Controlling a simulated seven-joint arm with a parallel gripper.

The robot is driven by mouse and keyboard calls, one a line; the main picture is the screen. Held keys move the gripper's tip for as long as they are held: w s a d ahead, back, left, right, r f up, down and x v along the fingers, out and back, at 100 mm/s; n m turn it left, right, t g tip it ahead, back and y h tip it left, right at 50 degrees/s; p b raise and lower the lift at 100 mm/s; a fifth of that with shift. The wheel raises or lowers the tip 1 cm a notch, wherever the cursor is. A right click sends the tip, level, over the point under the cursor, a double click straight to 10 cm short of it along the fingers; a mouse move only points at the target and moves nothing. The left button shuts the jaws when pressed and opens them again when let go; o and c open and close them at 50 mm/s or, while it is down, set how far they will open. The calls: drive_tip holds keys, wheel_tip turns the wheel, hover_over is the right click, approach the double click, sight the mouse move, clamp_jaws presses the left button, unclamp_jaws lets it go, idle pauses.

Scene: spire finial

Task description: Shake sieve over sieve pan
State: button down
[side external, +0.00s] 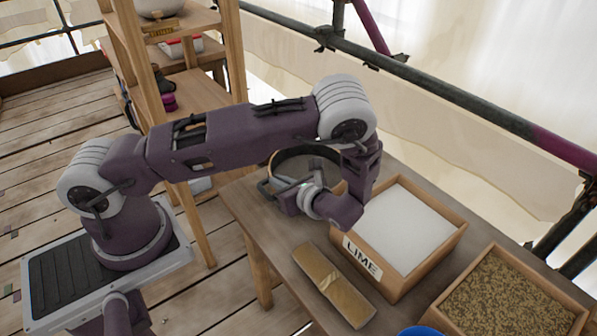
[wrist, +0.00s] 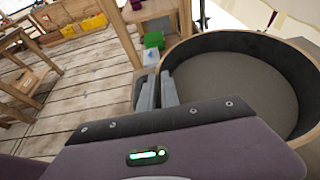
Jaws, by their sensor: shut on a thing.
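The round sieve (wrist: 235,85) has a wooden rim, a dark inner wall and a grey-brown mesh floor that looks empty. It fills the right of the wrist view. In the side view only part of the sieve (side external: 305,150) shows behind my arm, at the table's far left. My gripper (wrist: 157,90) is shut on the sieve's near left rim. In the side view my gripper (side external: 275,190) is beside the sieve, partly hidden by my wrist. I cannot make out a separate sieve pan; the area under the sieve is hidden.
A wooden box labelled LIME (side external: 410,225) holds white powder, close to my wrist. A box of brown grains (side external: 505,300) stands at front right, with a blue rim (side external: 420,331) beside it. Wooden shelves (side external: 235,60) stand behind.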

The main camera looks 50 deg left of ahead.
drive_tip(key=a, duration=0.4)
drive_tip(key=shift+a+f, duration=0.15)
drive_tip(key=shift+a, duration=0.25)
drive_tip(key=shift+d, duration=1.3)
drive_tip(key=c, duration=1.5)
unclamp_jaws()
